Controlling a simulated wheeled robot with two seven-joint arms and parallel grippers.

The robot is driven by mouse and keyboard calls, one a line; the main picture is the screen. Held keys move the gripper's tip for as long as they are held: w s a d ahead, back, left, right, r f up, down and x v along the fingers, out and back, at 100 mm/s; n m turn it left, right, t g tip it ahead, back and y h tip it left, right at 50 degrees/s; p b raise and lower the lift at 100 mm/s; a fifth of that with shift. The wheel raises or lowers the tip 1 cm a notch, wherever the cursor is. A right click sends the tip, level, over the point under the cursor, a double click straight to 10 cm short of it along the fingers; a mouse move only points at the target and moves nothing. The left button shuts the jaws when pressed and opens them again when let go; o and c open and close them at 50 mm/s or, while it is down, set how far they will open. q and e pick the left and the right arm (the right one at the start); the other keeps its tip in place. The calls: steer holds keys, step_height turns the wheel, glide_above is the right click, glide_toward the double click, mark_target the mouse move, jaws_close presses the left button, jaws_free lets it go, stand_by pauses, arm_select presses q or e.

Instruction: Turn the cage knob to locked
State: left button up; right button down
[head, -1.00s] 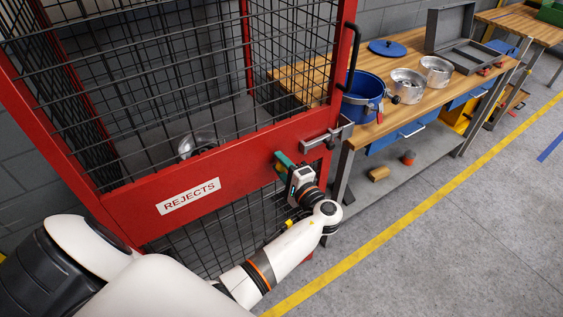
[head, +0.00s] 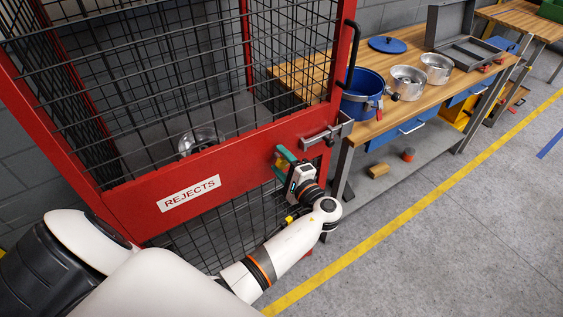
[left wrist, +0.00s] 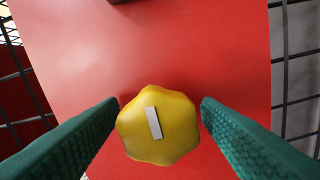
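The cage knob (left wrist: 157,126) is a yellow lobed knob with a white bar mark, on the red door panel (left wrist: 190,45). In the left wrist view its mark leans slightly left of vertical at the top. My left gripper (left wrist: 160,110) has its green fingers apart, one on each side of the knob, with a small gap showing by each fingertip. In the head view the left gripper (head: 282,160) is at the right part of the door, below the latch, and largely covers the knob. The right gripper is not in view.
A grey latch (head: 322,135) and a black handle (head: 351,55) are on the door's right edge. A REJECTS label (head: 188,193) is on the panel. A metal housing (head: 200,142) lies inside the mesh cage. A workbench with a blue pot (head: 363,92) stands to the right.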

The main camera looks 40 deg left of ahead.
arm_select(q)
steer(key=b+v, duration=0.4)
steer(key=v, duration=0.8)
